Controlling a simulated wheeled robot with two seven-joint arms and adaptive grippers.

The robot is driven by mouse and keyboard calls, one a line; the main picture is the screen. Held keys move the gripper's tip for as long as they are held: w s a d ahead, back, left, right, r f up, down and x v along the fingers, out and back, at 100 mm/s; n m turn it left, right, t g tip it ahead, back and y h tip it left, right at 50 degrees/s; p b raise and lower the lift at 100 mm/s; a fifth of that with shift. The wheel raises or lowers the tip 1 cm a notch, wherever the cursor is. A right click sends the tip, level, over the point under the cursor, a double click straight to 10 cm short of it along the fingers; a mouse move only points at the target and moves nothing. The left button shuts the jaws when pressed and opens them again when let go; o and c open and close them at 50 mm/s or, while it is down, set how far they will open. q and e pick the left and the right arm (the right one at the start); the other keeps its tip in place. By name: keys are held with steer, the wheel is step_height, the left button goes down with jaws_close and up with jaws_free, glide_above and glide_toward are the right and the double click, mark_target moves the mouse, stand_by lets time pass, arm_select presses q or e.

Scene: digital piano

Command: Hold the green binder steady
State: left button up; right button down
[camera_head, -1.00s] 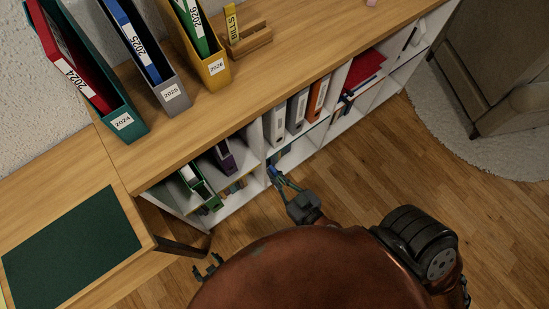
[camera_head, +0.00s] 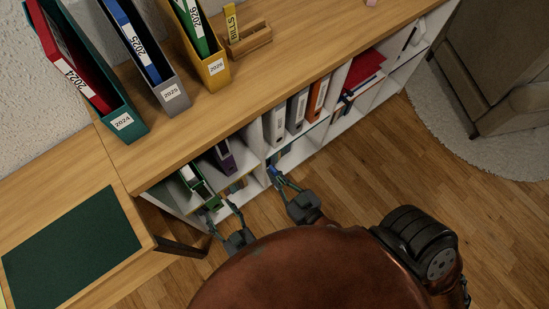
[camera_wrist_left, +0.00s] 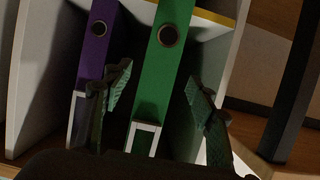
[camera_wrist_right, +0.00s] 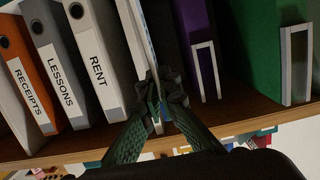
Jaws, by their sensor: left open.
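The green binder (camera_head: 193,179) stands in the lower shelf compartment under the desktop. In the left wrist view the green binder (camera_wrist_left: 168,75) shows its spine with a round finger hole. My left gripper (camera_head: 222,205) is open in front of it. Its fingers (camera_wrist_left: 160,95) are on either side of the spine's lower part, the left one between it and the purple binder (camera_wrist_left: 96,45), with no clear grip. My right gripper (camera_head: 276,175) has its fingertips (camera_wrist_right: 163,88) closed around the edge of a thin blue-and-white folder (camera_wrist_right: 149,50) beside the RENT binder (camera_wrist_right: 96,55).
Grey and orange binders (camera_head: 298,108) stand in the neighbouring compartment. Dated file boxes (camera_head: 170,94) stand on the desktop (camera_head: 255,75). A dark desk leg (camera_wrist_left: 297,85) is close to the right of my left gripper. The wooden floor (camera_head: 370,165) is open.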

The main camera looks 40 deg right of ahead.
mark_target(213, 203)
arm_select(q)
steer(key=shift+x, duration=3.55)
steer(key=c, duration=1)
